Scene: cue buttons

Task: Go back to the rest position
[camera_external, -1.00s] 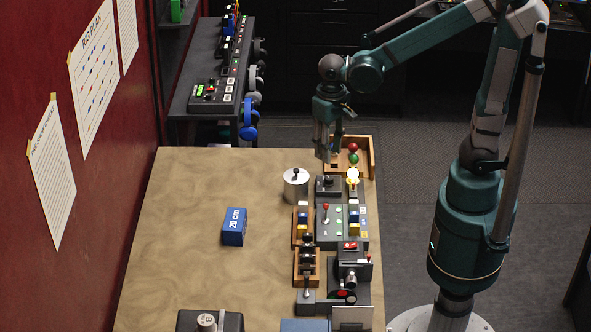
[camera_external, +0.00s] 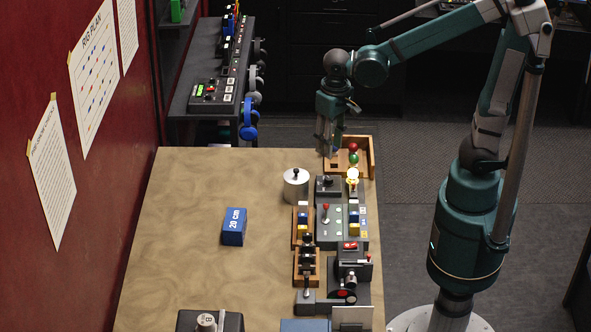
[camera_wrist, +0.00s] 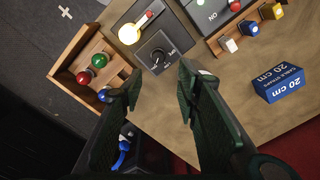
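My gripper (camera_external: 328,138) hangs fingers-down over the far right part of the table, above and just left of the wooden tray with the red and green balls. In the wrist view my gripper (camera_wrist: 157,78) has its two dark green fingers apart, with nothing between the tips. The black knob (camera_wrist: 158,55) on a grey box shows beyond the gap between the fingertips. The lit lamp also shows in the external view (camera_external: 352,174).
A wooden tray (camera_external: 370,158) holds a red ball (camera_external: 353,148) and a green ball (camera_external: 353,158). A silver canister (camera_external: 296,188), a blue block (camera_external: 234,227) and a control panel (camera_external: 328,235) stand on the table (camera_external: 180,220). The table's left part is mostly clear.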

